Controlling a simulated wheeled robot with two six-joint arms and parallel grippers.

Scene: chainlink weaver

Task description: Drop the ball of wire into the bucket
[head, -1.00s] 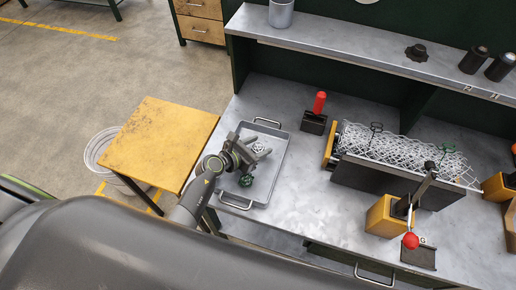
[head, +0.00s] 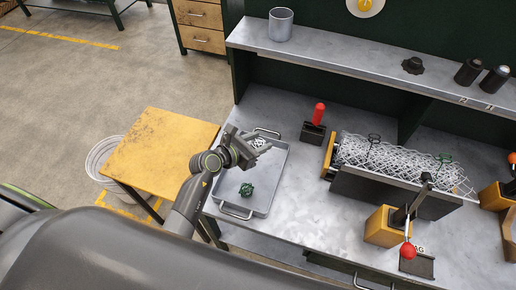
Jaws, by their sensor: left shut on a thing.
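A pale wire ball (head: 259,142) is between the jaws of my left gripper (head: 255,148), over the far part of the grey tray (head: 270,180). The gripper is shut on it, and the jaws hide part of it. A second, dark green ball (head: 246,190) lies in the near part of the tray, clear of the gripper. A grey metal bucket (head: 281,24) stands upright on the raised shelf at the back, well beyond the gripper; its inside is mostly hidden. My right gripper is not in view.
The shelf (head: 330,61) runs above the bench and also carries dark cylinders (head: 468,72). A red-handled tool (head: 318,114) and a fixture with wire mesh (head: 390,160) stand right of the tray. A yellow table (head: 160,150) is at left.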

